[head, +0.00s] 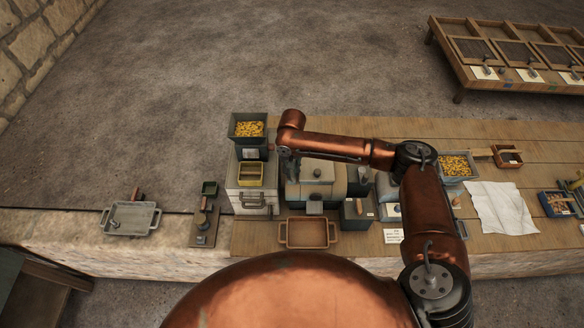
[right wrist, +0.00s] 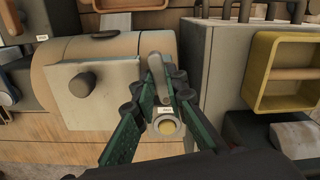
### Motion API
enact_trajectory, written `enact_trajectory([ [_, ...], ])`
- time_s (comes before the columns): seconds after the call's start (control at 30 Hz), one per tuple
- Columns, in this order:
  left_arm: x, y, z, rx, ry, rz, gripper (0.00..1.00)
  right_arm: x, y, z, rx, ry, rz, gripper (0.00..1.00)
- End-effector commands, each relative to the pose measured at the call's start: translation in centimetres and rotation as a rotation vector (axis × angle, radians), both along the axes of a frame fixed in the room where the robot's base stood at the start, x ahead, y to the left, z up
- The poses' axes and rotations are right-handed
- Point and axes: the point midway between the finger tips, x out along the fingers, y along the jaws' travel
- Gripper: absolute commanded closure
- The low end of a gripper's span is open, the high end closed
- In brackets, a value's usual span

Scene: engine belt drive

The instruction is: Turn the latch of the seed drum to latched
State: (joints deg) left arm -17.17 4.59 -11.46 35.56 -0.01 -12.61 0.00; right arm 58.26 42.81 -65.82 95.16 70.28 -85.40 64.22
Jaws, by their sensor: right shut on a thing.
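The seed drum (right wrist: 100,62) is a tan, rounded body at the left of the right wrist view, with a pale plate and dark knob (right wrist: 82,85) on it. In the head view the drum (head: 318,188) stands at the middle of the bench, partly behind my arm. The latch (right wrist: 155,72) is a short grey lever at the drum's right end. My right gripper (right wrist: 163,78), with green fingers, is shut on it; it also shows small at the drum's left in the head view (head: 288,166). A small label and a round yellowish disc show between the fingers. My left gripper is not in view.
A yellow open box (right wrist: 260,72) is close to the right of my gripper, by a grey cabinet (head: 252,203). A dark bin of yellow seeds (head: 248,127) stands behind. A brown tray (head: 307,233) lies in front. A white cloth (head: 502,207) lies at the right.

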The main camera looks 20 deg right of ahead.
Motion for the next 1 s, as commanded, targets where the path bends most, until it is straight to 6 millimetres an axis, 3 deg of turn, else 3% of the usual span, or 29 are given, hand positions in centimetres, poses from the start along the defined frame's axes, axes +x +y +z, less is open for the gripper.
enact_trajectory([
  [0.1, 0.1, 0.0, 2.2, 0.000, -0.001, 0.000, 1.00, -0.1, -0.1, 0.6, -0.001, 0.002, 0.105, 1.00],
  [0.4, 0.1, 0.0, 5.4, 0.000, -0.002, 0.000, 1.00, 0.0, -0.2, 0.4, 0.000, 0.001, 0.390, 1.00],
  [1.0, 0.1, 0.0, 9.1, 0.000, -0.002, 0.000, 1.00, 0.2, -0.3, 0.3, 0.000, -0.001, 0.958, 1.00],
])
